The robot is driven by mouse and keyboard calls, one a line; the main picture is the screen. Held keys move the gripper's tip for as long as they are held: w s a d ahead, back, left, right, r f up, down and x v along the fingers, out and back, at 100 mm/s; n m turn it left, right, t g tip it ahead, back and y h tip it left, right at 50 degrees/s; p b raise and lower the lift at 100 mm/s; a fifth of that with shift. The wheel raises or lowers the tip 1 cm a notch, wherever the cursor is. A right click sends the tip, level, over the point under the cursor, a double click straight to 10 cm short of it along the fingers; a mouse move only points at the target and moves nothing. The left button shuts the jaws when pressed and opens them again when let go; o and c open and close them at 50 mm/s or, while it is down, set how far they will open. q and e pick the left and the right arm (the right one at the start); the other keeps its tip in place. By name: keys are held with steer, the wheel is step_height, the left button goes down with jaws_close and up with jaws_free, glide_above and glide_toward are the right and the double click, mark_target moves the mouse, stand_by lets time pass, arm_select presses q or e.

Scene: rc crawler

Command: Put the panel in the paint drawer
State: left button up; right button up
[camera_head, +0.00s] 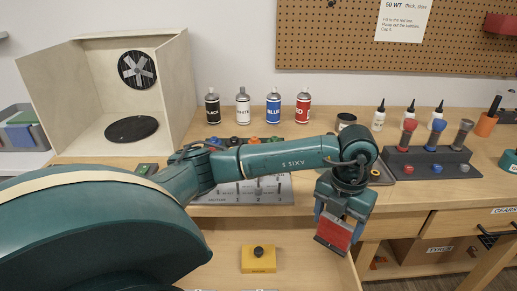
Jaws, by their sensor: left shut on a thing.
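A red panel (334,232) with a dark lower edge hangs tilted from my left gripper (343,212), which is shut on it. My left arm crosses the bench from the left, and the gripper points down. The panel is in front of the bench edge, over the right part of an open drawer (215,243). A yellow block with a black knob (259,261) lies in this drawer. The drawer's front and any label are out of view, and my arm hides its left part. My right gripper is not in view.
Spray cans (273,107) stand at the back of the bench, beside a pale spray booth (93,85). A dark rack (430,165) stands to the right.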

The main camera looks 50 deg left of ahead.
arm_select(q)
steer(key=a+f+n, duration=0.1)
steer(key=f+n, duration=0.2)
steer(key=f, duration=0.1)
steer(key=a+f+n, duration=0.2)
steer(key=f, duration=0.1)
steer(key=a+f+n+p, duration=0.1)
steer(key=a+f+n, duration=0.1)
steer(key=f+n, duration=0.1)
steer(key=shift+s+a+f+n, duration=0.1)
steer(key=shift+s+f+n, duration=0.15)
steer(key=shift+f, duration=0.55)
steer(key=shift+f, duration=0.1)
steer(key=o, duration=1.3)
step_height(320, 180, up, 12)
